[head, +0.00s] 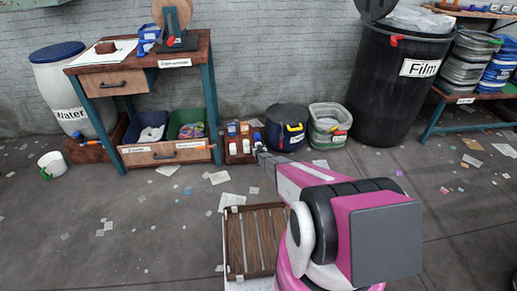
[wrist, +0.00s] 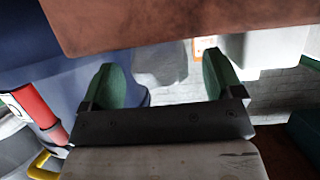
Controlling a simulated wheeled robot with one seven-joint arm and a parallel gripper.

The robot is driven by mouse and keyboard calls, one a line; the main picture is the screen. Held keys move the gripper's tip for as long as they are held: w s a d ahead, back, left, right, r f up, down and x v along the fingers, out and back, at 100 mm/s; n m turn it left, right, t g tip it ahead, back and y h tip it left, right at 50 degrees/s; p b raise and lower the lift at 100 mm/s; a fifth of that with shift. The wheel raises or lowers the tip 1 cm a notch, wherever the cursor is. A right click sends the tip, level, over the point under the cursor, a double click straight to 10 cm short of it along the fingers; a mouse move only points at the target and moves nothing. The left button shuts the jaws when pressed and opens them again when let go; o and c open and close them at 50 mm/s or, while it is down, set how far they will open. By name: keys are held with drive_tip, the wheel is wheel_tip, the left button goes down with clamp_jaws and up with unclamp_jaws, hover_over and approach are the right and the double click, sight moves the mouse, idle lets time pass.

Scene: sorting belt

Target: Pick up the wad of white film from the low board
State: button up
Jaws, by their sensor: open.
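My gripper (head: 262,152) reaches out low in front of the low brown board (head: 241,158) that holds small bottles, left of the dark blue drum. In the wrist view my gripper (wrist: 160,64) has its two green fingers wide apart. A pale, greyish crumpled patch (wrist: 160,60) lies between and beyond the fingertips, partly in front of the blue drum; it looks like the wad of white film, untouched as far as I can tell. In the head view I cannot make the wad out clearly; a small whitish bit (head: 256,123) shows just above the gripper.
The blue drum (head: 287,123) stands right of the gripper, with a grey bin (head: 328,128) beyond it. Bottles (head: 232,129) stand on the board. The workbench (head: 211,90) is to the left. A slatted wooden crate (head: 235,245) is in front. Scraps litter the open floor.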

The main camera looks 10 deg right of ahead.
drive_tip(key=shift+x, duration=1.1)
drive_tip(key=c, duration=1)
drive_tip(key=shift+s+r, duration=0.1)
drive_tip(key=shift+r, duration=0.1)
